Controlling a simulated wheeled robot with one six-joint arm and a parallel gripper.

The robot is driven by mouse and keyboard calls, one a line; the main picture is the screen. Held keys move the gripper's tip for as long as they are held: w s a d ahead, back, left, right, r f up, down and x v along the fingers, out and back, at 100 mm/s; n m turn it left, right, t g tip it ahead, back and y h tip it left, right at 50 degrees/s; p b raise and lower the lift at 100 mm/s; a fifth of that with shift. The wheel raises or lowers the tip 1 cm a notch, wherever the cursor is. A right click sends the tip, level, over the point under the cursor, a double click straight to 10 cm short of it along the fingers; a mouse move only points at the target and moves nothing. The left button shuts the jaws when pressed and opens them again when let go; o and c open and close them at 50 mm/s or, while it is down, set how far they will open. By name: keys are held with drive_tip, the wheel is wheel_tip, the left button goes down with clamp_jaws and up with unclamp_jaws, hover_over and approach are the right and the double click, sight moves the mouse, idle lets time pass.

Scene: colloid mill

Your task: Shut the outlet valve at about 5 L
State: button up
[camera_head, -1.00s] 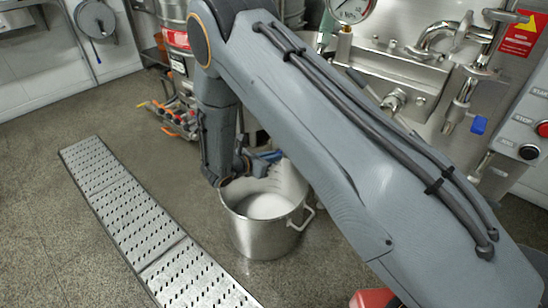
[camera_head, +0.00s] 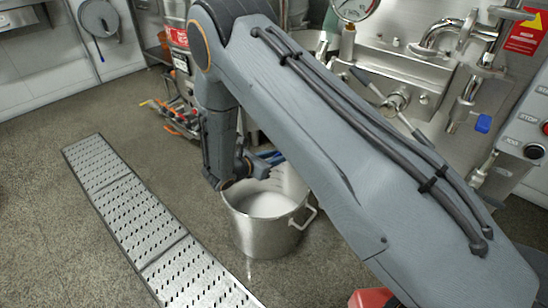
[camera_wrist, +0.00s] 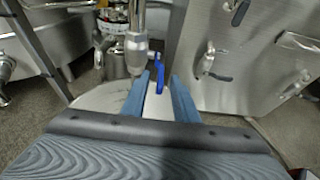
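The steel pot (camera_head: 268,236) stands on the floor below my arm, with white liquid (camera_head: 262,205) in it. Faint marks show on its inner wall, but I cannot read the level. My gripper (camera_head: 268,163) is above the pot's far rim, partly hidden by my arm. In the wrist view, my gripper (camera_wrist: 161,76) is open, with its two blue fingers apart. The blue valve handle (camera_wrist: 158,78) hangs between the fingertips, and I see no clear contact. The steel outlet pipe (camera_wrist: 136,52) is just left of it. The pot's pale interior (camera_wrist: 103,97) lies below. I cannot see any stream.
The steel machine with a gauge (camera_head: 353,8) stands at the back right. A slotted floor drain (camera_head: 140,220) runs along the left. The floor left of the drain is clear.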

drive_tip(key=shift+a, duration=0.1)
drive_tip(key=p+v, duration=0.1)
drive_tip(key=v, duration=0.6)
drive_tip(key=shift+s+a, duration=0.2)
drive_tip(key=shift+s, duration=0.1)
drive_tip(key=shift+r, duration=0.15)
drive_tip(key=s+d+r+m+g, duration=0.7)
drive_tip(key=s+d+r+m, duration=0.35)
drive_tip(key=r, duration=0.45)
drive_tip(key=s+r+m+g+y, duration=0.1)
drive_tip(key=s+r+m+y, duration=0.5)
drive_tip(key=s, duration=0.5)
drive_tip(key=s+r+m+g+y, duration=0.2)
drive_tip(key=s+r+m+y, duration=0.25)
drive_tip(key=s+m, duration=0.5)
drive_tip(key=s+d+r+m+p, duration=0.1)
drive_tip(key=d+r+p, duration=0.8)
drive_tip(key=p, duration=1)
drive_tip(key=shift+d+r+h, duration=0.25)
drive_tip(key=shift+r+h, duration=0.2)
drive_tip(key=shift+r, duration=0.55)
